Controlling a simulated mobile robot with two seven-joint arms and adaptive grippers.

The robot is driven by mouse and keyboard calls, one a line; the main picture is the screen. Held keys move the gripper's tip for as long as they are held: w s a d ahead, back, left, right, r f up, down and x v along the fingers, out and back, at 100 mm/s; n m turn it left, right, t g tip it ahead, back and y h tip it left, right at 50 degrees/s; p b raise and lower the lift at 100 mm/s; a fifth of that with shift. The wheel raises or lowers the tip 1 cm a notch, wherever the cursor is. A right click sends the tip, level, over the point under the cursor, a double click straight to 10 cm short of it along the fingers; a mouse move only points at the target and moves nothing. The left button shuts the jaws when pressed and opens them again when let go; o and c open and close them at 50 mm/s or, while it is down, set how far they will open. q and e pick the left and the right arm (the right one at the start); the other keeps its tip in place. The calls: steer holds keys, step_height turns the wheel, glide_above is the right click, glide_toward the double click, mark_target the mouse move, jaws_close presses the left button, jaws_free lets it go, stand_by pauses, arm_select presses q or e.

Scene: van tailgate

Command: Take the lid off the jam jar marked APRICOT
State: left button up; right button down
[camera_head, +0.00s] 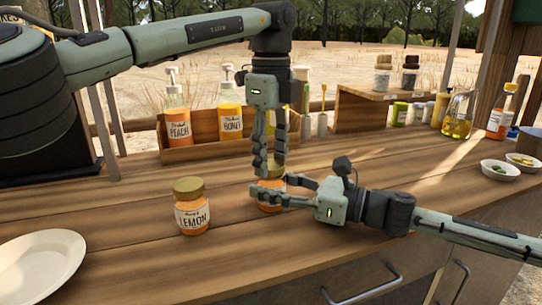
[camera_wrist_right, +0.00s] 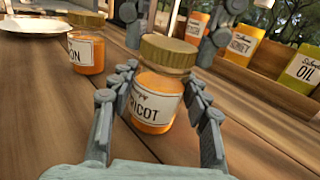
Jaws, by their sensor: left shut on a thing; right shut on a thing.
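The apricot jar (camera_wrist_right: 157,103), orange with a gold lid (camera_wrist_right: 168,52), stands upright on the counter; its label partly shows "RICOT" in the right wrist view. In the head view the jar (camera_head: 270,207) is mostly hidden by my grippers. My right gripper (camera_head: 272,193) comes in from the right, low and level, shut around the jar's body. My left gripper (camera_head: 268,168) points down from above, shut on the lid. The lid appears to sit on the jar, with no clear gap. A lemon jar (camera_head: 192,212) with a gold lid stands to the left.
A wooden box (camera_head: 215,150) with peach and honey bottles stands behind. A wooden shelf (camera_head: 362,107) with small jars is at the back right. A white plate (camera_head: 38,262) lies front left. Small bowls (camera_head: 500,173) are at the far right. Counter between plate and lemon jar is clear.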

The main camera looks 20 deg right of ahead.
mark_target(271, 164)
arm_select(q)
steer(key=n, duration=0.6)
steer(key=shift+n, duration=0.3)
steer(key=shift+r, duration=0.2)
steer(key=shift+r, duration=0.9)
steer(key=shift+r, duration=2.05)
arm_select(e)
steer(key=c, duration=0.7)
jaws_free()
steer(key=shift+s+d, duration=0.1)
